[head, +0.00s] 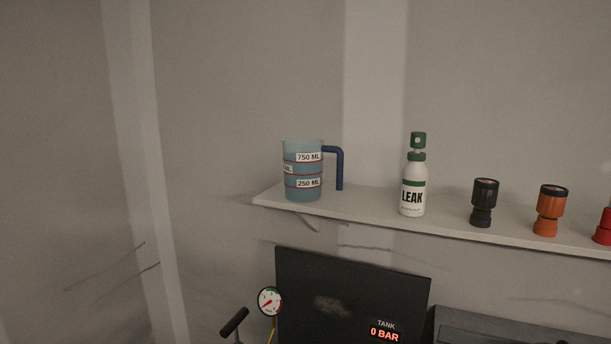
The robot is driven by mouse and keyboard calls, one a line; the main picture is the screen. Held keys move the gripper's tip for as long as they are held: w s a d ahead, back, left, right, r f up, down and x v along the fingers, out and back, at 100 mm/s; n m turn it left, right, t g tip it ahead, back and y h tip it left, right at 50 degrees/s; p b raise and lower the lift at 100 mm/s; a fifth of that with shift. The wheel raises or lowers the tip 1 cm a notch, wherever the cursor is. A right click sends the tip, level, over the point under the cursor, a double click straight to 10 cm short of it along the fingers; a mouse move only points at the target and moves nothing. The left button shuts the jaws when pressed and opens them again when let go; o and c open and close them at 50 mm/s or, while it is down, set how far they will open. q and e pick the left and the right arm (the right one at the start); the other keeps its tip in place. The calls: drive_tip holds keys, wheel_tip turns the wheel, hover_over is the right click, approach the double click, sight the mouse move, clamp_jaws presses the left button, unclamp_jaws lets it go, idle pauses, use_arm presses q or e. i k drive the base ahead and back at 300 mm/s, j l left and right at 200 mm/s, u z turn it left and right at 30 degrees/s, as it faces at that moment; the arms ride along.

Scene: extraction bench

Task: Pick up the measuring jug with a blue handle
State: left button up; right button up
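The measuring jug (304,174) stands upright near the left end of a wall shelf in the head view. It is translucent blue, with red lines and white labels reading 750 ML and 250 ML; a third label is partly cut off on its left side. Its dark blue handle (339,168) sticks out to the right and hangs down close to the shelf. Neither of my grippers shows in the head view.
Below are a dark TANK display (350,295) and a gauge (270,301). The jug's left side is clear.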

sight(303, 158)
drive_tip(key=i+j+z, duration=0.1)
drive_tip(key=j, duration=0.3)
drive_tip(key=i+j+z, duration=0.15)
drive_tip(key=j, duration=0.3)
drive_tip(key=i+j+z, duration=0.1)
drive_tip(key=i+j, duration=0.15)
drive_tip(key=j, duration=0.2)
drive_tip(key=i+j+z, duration=0.15)
drive_tip(key=j, duration=0.3)
drive_tip(key=i+j+z, duration=0.1)
drive_tip(key=j, duration=0.35)
